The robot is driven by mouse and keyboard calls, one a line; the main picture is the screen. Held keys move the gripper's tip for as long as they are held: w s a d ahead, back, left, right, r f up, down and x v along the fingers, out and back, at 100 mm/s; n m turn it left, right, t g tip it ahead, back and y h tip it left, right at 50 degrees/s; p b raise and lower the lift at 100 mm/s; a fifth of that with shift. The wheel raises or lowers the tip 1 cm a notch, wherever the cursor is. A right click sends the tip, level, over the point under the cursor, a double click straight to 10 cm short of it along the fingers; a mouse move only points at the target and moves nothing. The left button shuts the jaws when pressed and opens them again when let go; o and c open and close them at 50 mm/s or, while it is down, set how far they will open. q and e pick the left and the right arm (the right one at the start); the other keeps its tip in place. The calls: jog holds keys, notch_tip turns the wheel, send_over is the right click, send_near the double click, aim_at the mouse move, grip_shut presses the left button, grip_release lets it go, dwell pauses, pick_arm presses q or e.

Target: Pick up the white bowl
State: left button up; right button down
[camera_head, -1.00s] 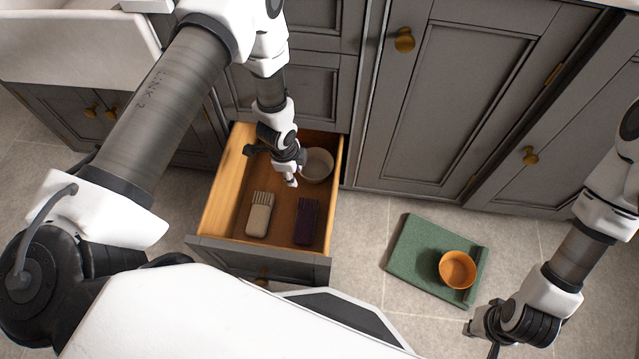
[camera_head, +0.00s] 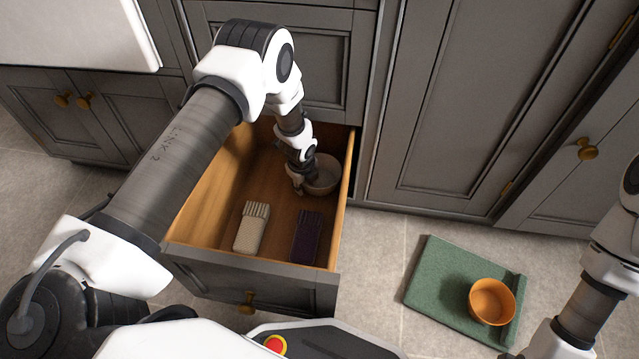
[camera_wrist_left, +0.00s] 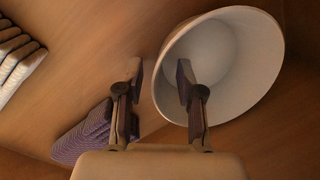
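The white bowl (camera_head: 323,177) is in the back right of the open drawer, partly hidden by my left gripper in the head view. In the left wrist view the bowl (camera_wrist_left: 235,75) looks tilted, its mouth facing the camera. My left gripper (camera_head: 297,190) is low in the drawer at the bowl's left side. In the left wrist view its fingers (camera_wrist_left: 160,80) are apart, with the bowl's near rim between them: one finger outside, the other over the inside. I cannot tell whether either touches the rim. My right gripper is out of view.
A pale ribbed item (camera_head: 251,228) and a dark purple item (camera_head: 307,238) lie in the front of the drawer (camera_head: 195,213). An orange bowl (camera_head: 491,302) stands on a green mat (camera_head: 437,274) on the floor at the right. Grey cabinet doors (camera_head: 480,100) stand behind.

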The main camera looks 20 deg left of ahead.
pick_arm(q)
jog(key=shift+w+f, duration=0.15)
jog(key=shift+f, duration=0.65)
jog(key=shift+r, duration=0.2)
grip_shut()
